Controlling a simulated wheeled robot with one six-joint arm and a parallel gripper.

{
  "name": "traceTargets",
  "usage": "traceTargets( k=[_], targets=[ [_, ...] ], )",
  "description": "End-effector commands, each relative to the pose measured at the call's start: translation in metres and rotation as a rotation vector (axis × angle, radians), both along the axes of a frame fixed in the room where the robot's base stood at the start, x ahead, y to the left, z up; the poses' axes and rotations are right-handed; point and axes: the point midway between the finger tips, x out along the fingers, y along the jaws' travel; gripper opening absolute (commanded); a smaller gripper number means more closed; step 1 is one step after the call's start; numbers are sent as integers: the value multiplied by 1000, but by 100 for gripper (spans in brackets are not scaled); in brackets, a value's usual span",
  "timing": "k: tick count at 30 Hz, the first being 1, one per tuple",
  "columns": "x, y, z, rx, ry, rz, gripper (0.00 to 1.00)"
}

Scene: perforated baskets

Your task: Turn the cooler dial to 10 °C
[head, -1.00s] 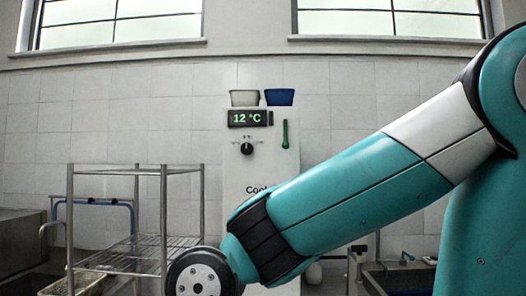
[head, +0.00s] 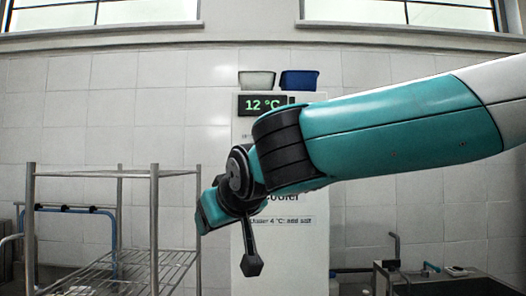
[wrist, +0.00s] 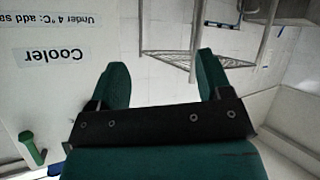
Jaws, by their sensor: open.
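The cooler (head: 305,255) is a tall white cabinet against the tiled wall. Its display (head: 262,104) reads 12 °C in the head view. My arm crosses in front of the cooler and hides the dial. In the wrist view, which is upside down, the cooler panel (wrist: 45,85) fills the left side with its "Cooler" lettering, and a green handle (wrist: 32,148) shows at the lower left.
A metal wire rack (head: 155,230) stands left of the cooler, close to my wrist in the picture. A white bin (head: 257,81) and a blue bin (head: 299,80) sit on top of the cooler. A sink with taps (head: 430,268) is at the right.

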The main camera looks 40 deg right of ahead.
Motion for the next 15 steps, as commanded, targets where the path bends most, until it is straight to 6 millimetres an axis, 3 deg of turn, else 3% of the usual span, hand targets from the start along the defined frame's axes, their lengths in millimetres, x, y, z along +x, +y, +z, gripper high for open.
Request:
traceTargets(
  k=[1,3,6,10,15],
  targets=[
    [9,-12,30,-18,-109,-75,72],
    [13,-33,71,-47,-248,-188,72],
    [7,-56,114,-81,-389,-319,72],
    [-5,-74,145,-109,-490,-425,72],
    [-3,-85,156,-123,-521,-466,72]
  ],
)
